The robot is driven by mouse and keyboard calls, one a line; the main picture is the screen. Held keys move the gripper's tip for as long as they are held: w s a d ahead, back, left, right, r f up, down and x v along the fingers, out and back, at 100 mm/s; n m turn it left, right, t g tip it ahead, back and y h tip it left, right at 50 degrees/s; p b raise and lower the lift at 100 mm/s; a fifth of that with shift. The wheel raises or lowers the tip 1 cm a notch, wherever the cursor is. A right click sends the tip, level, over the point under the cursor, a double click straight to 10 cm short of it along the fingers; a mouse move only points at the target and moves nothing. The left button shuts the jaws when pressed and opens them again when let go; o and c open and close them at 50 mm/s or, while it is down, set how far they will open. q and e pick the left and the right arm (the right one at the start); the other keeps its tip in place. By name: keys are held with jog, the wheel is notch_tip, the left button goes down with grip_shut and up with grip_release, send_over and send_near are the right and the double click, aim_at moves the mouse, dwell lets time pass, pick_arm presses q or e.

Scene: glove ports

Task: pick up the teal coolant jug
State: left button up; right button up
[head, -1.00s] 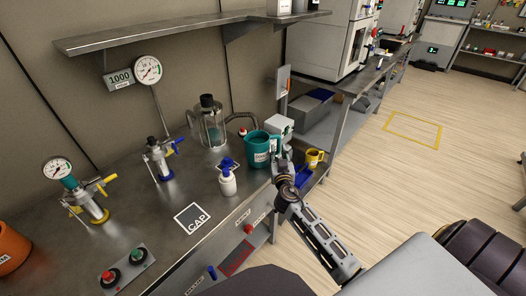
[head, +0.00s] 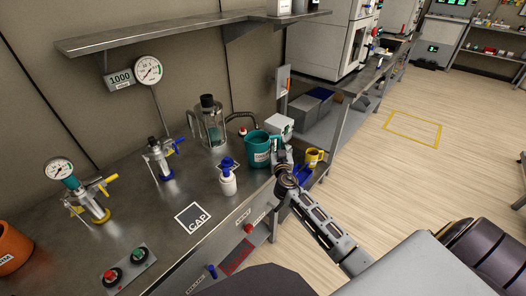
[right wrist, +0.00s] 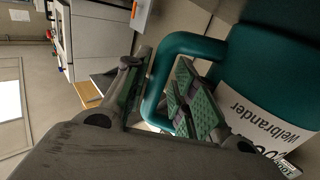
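The teal coolant jug (head: 254,146) stands upright at the right end of the steel bench, with a white label on its front. In the right wrist view the jug's body (right wrist: 262,62) fills the upper right, with its label partly visible. My right gripper (head: 277,153) is at the jug's handle side. In the right wrist view the jug's curved handle runs between the two fingers of my right gripper (right wrist: 160,95), which are apart. My left gripper is not in view.
A white box (head: 279,126) stands close behind the jug. A white bottle with a blue top (head: 228,184) stands in front to the left. A yellow mug (head: 314,156) is right of my gripper. The open floor is clear.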

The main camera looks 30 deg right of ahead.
grip_shut()
jog(key=shift+r, duration=0.1)
dwell(0.4)
jog(key=shift+r, duration=0.1)
